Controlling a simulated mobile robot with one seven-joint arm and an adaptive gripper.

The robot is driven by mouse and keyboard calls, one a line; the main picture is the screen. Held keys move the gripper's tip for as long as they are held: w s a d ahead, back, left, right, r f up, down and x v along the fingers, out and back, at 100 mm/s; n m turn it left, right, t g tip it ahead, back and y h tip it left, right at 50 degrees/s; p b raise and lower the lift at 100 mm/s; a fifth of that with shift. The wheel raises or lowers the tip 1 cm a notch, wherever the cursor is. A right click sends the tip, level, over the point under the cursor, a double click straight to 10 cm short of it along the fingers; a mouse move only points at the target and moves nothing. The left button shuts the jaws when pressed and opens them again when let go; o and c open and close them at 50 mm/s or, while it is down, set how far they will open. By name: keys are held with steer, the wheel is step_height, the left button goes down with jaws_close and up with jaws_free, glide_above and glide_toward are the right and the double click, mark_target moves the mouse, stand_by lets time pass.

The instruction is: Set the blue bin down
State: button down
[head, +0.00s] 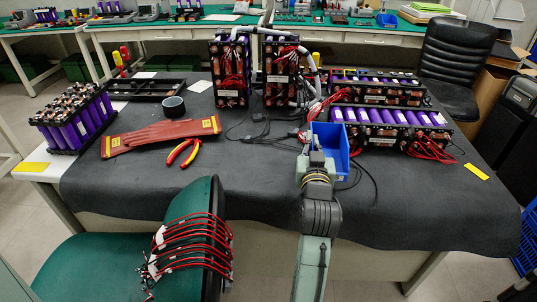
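The blue bin (338,142) is near the middle of the dark-covered table, in front of the battery packs. It looks tilted, and its lower left part is hidden behind my gripper. My gripper (316,148) reaches in from the front and overlaps the bin's near left side. It appears shut on the bin's wall, though the fingertips are small and partly hidden. Whether the bin's underside touches the table cannot be seen clearly.
Purple-cell battery packs (390,117) stand right of the bin, tall packs (231,75) behind left. Loose black cables lie around the bin. The table's front right (430,205) is clear. A green chair (195,245) stands in front.

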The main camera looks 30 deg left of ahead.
steer(key=s+a+f+p, duration=0.1)
steer(key=a, duration=0.3)
steer(key=s+a+f+p, duration=0.1)
steer(key=s+a+f, duration=0.1)
steer(key=a, duration=0.2)
steer(key=s+a+f+p, duration=0.1)
steer(key=s+a, duration=0.1)
steer(key=a, duration=0.2)
steer(key=shift+s+a+f, duration=0.1)
steer(key=shift+a+f, duration=0.2)
steer(key=shift+f, duration=0.05)
steer(key=c, duration=1.8)
jaws_free()
